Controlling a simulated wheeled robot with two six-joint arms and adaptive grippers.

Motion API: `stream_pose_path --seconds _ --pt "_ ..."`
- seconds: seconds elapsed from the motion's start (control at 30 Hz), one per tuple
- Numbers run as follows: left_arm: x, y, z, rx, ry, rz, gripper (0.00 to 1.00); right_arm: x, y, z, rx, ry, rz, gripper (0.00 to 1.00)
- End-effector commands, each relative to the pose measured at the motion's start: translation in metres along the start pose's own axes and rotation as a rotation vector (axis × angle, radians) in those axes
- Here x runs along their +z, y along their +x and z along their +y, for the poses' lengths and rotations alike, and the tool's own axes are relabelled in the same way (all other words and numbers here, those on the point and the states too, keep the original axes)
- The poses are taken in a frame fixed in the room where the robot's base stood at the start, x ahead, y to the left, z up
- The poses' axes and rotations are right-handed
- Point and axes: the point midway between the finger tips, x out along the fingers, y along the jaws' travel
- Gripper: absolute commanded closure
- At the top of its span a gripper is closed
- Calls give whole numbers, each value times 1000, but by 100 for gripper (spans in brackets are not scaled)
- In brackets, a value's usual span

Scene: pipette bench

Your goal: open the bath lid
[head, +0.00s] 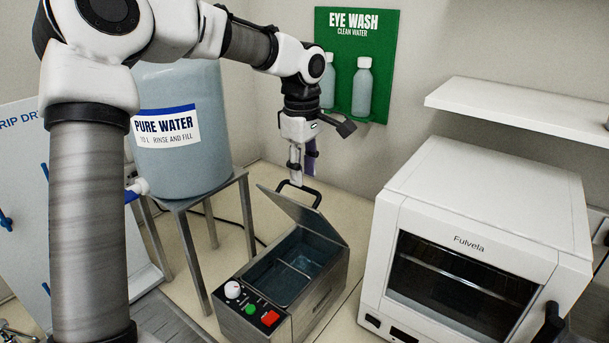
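The water bath (325,297) is a grey metal box with an open top, with water visible inside. Its lid (299,211) is hinged at the back and stands tilted up, partly open. The lid's black handle (313,202) is at its raised edge. My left gripper (297,183) points down from above with its fingers at the handle. It appears shut on the handle, though the fingertips are small in this view. My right gripper is not in view.
A white oven (477,247) stands close on the right, under a white shelf (520,108). A blue pure-water tank (185,165) on a metal stand (189,262) is at left. An eye-wash panel (386,62) hangs on the wall behind the arm.

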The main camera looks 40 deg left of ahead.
Motion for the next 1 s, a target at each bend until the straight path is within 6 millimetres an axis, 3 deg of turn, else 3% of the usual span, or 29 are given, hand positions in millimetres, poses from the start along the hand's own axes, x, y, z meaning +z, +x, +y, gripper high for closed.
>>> stream_pose_path --seconds 0.2,0.4,0.5,1.0 --pt "0 22 0 0 0 0 64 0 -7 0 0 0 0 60" --pt "0 24 0 1 0 0 64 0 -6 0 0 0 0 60" --pt "0 24 0 1 0 0 100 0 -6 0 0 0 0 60" --pt "0 17 10 1 0 1 100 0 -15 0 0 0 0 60"
